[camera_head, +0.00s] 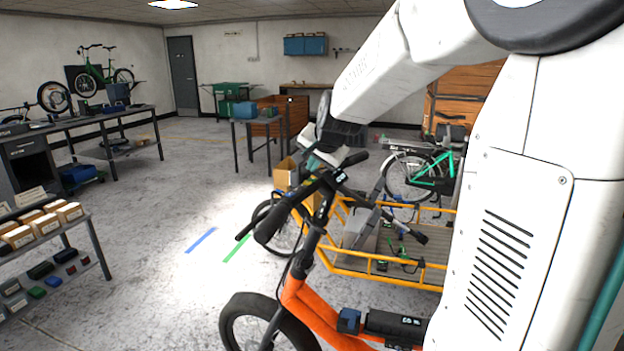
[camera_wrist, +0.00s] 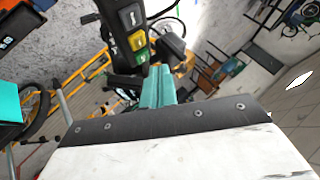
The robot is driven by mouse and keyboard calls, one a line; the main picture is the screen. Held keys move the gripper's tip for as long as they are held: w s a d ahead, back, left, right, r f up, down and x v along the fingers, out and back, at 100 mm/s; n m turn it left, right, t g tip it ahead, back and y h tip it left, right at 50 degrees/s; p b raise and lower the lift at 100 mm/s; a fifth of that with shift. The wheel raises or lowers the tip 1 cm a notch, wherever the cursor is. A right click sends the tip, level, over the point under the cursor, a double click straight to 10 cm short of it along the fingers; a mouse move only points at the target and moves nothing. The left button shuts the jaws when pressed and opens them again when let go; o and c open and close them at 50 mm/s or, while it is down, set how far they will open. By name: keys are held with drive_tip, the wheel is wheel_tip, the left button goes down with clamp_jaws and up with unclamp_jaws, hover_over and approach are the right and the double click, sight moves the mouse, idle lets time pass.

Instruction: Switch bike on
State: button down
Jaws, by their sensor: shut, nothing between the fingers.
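The orange cargo bike (camera_head: 312,308) stands in front of me, with its black handlebar (camera_head: 283,207) turned toward the left. A small display (camera_head: 340,176) sits near the bar's middle. In the wrist view, a black control unit (camera_wrist: 119,38) carries a grey button (camera_wrist: 130,15), a yellow button (camera_wrist: 137,40) and a green button (camera_wrist: 141,56). My gripper (camera_wrist: 157,72) is shut and empty, its teal fingers just below the green button. I cannot tell whether they touch it. In the head view my gripper (camera_head: 314,162) is at the handlebar, partly hidden by my arm.
A yellow-framed cargo bed (camera_head: 345,270) lies behind the handlebar. A green bike (camera_head: 425,178) stands farther back. A shelf with boxes (camera_head: 75,245) is at the left, and a workbench (camera_head: 85,125) behind it. The floor between shelf and bike is clear.

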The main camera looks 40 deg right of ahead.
sight(314, 180)
drive_tip(key=shift+d+r, duration=0.15)
drive_tip(key=shift+r, duration=2.55)
